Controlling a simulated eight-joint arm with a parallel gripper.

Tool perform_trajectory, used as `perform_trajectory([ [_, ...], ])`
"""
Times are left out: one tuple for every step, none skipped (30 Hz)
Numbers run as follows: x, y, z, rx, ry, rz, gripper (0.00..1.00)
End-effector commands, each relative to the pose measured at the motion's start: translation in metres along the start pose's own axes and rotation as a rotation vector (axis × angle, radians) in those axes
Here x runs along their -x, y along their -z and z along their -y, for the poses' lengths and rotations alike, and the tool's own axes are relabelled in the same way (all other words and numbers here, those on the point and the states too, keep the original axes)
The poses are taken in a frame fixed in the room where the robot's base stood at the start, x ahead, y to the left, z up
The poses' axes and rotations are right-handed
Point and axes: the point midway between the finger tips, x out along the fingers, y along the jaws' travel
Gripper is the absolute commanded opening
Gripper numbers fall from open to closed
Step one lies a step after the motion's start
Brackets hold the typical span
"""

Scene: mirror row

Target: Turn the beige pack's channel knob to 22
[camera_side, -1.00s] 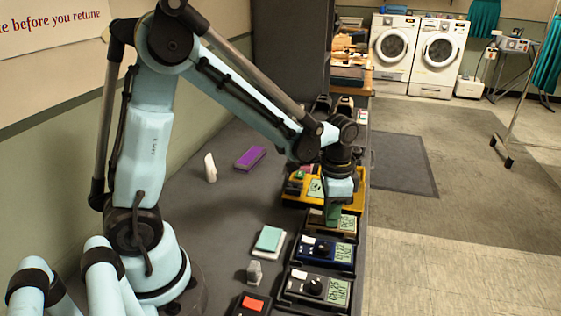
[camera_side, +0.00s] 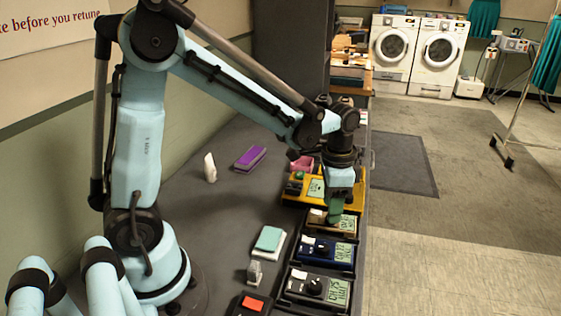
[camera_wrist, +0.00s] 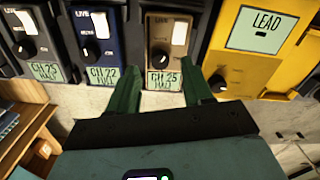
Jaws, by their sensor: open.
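The beige pack (camera_wrist: 168,37) stands in the row between the blue and yellow packs. Its black channel knob (camera_wrist: 160,59) is above its green display, which seems to read CH 25 (camera_wrist: 164,80) in the wrist view. In the side view the beige pack (camera_side: 344,223) is partly hidden by my gripper (camera_side: 334,212). My gripper (camera_wrist: 162,71) is open and empty, its two green fingers spread to either side of the beige pack's display in the wrist view. The knob shows between and beyond the fingertips, with no visible contact.
The blue pack (camera_wrist: 92,36), reading CH 22, and a grey-black pack (camera_wrist: 28,36) stand left of the beige one in the wrist view. The yellow LEAD pack (camera_wrist: 237,68) stands close on the right. A purple block (camera_side: 250,158) lies on the grey counter (camera_side: 215,222), which has free room.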

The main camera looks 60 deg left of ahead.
Motion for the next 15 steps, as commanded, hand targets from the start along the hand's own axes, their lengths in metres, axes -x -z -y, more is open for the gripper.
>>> perform_trajectory([
  [0.009,0.000,0.000,0.000,0.000,0.000,0.50],
  [0.013,0.000,0.000,0.000,0.000,0.000,0.50],
  [0.020,0.000,0.000,0.000,0.000,0.000,0.50],
  [0.025,0.000,0.000,0.000,0.000,0.000,0.50],
  [0.030,0.000,0.000,0.000,0.000,0.000,0.50],
  [0.036,0.000,0.000,0.000,0.000,0.000,0.50],
  [0.041,0.000,0.000,0.000,0.000,0.000,0.50],
  [0.046,0.000,0.000,0.000,0.000,0.000,0.50],
  [0.053,-0.001,0.000,0.000,0.000,0.000,0.50],
  [0.057,0.000,0.000,0.000,0.000,0.000,0.50],
  [0.062,0.000,0.000,0.000,0.000,0.000,0.50],
  [0.068,0.000,0.000,0.000,0.000,0.000,0.50],
  [0.072,0.000,0.000,0.000,0.000,0.000,0.50],
  [0.075,0.000,0.000,0.000,0.000,0.000,0.50],
  [0.080,0.000,0.000,0.000,0.000,0.000,0.50],
])
